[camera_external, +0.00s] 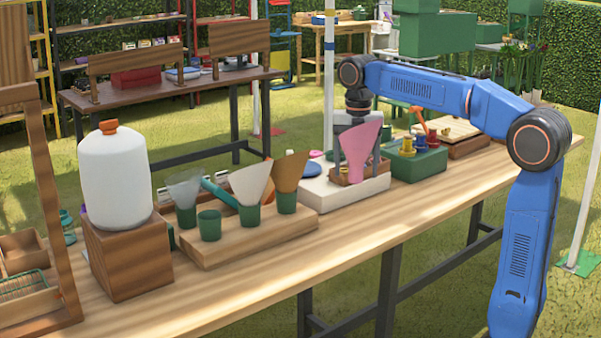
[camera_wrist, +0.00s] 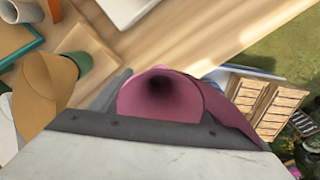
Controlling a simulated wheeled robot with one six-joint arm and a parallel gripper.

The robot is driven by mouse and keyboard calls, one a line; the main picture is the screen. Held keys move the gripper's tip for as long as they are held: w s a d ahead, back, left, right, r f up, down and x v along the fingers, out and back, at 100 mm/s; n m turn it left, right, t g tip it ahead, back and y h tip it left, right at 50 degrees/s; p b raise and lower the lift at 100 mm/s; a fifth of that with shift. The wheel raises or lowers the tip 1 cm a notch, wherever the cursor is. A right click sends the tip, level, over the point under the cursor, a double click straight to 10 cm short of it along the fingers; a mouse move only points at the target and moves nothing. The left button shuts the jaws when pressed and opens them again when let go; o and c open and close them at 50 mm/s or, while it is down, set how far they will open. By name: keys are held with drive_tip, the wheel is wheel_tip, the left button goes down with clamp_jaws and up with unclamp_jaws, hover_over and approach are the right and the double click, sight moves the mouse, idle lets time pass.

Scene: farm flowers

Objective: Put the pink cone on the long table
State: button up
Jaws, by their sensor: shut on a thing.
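The pink cone (camera_external: 358,148) is upright with its wide flared end up, in my gripper (camera_external: 356,168). My gripper points down and is shut on the cone. The cone also shows in the wrist view (camera_wrist: 160,98), its round dark opening facing the camera. The long table (camera_external: 350,222) is a pale wooden top on dark legs. In the external view the cone overlaps a white block on the table, and I cannot tell whether its narrow lower end touches anything.
A wooden block (camera_external: 240,238) holds green cups with a clear, a white and a brown cone (camera_external: 289,172). A white bottle (camera_external: 115,180) stands left on a wooden box. A green box (camera_external: 418,163) stands right of the cone. The table's front strip is bare.

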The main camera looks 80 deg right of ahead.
wheel_tip(320, 180, down, 13)
drive_tip(key=shift+f, duration=0.15)
idle(0.5)
drive_tip(key=shift+f, duration=0.1)
drive_tip(key=o, duration=1)
wheel_tip(320, 180, up, 12)
drive_tip(key=shift+r, duration=0.1)
